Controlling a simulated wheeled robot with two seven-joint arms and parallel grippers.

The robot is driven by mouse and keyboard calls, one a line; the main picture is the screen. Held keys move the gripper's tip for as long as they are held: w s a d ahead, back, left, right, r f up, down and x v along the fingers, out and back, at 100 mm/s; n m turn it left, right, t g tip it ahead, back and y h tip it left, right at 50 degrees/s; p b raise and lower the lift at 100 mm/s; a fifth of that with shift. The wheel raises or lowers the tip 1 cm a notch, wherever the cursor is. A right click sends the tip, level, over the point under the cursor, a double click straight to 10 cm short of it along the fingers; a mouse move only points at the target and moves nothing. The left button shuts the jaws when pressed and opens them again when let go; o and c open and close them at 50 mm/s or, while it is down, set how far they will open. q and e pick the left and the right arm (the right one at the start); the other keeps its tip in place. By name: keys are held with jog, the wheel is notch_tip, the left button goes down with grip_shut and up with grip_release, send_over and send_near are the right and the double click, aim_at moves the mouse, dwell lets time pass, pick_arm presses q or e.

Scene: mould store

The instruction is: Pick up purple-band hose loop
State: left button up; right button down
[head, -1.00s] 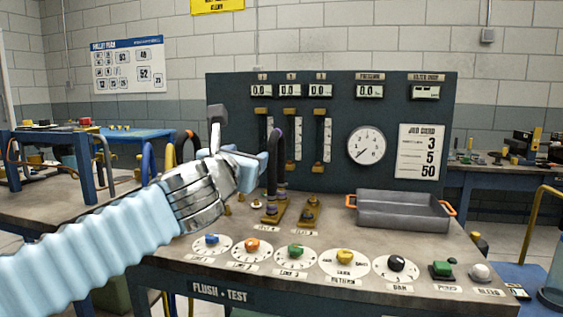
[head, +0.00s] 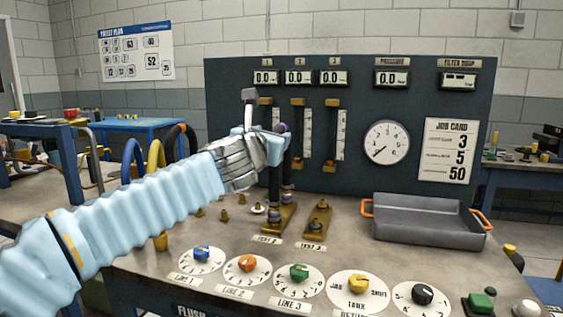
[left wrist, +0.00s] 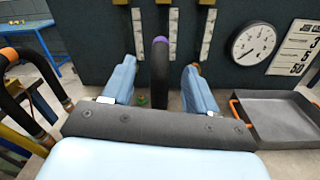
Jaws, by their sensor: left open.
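The purple-band hose loop (head: 274,182) is a black hose standing upright on a brass fitting block on the bench. Its purple band shows at the top, and the gripper hides part of the loop. In the left wrist view the hose (left wrist: 160,75) rises between my two light-blue fingers, with clear gaps on both sides. My left gripper (head: 266,130) is open around the upper part of the loop; it also shows in the left wrist view (left wrist: 161,72). My right gripper is not in view.
A grey tray (head: 428,238) with orange handles sits to the right. Blue (head: 128,158), yellow (head: 155,160) and orange-banded (head: 168,145) hoses stand to the left. A dark gauge panel (head: 400,95) rises behind, and dial knobs line the front edge.

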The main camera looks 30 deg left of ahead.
aim_at(277, 131)
pick_arm(q)
jog(key=p+x, duration=0.1)
jog(key=x, duration=0.6)
jog(key=shift+r, duration=0.1)
jog(key=shift+c, duration=0.5)
grip_shut()
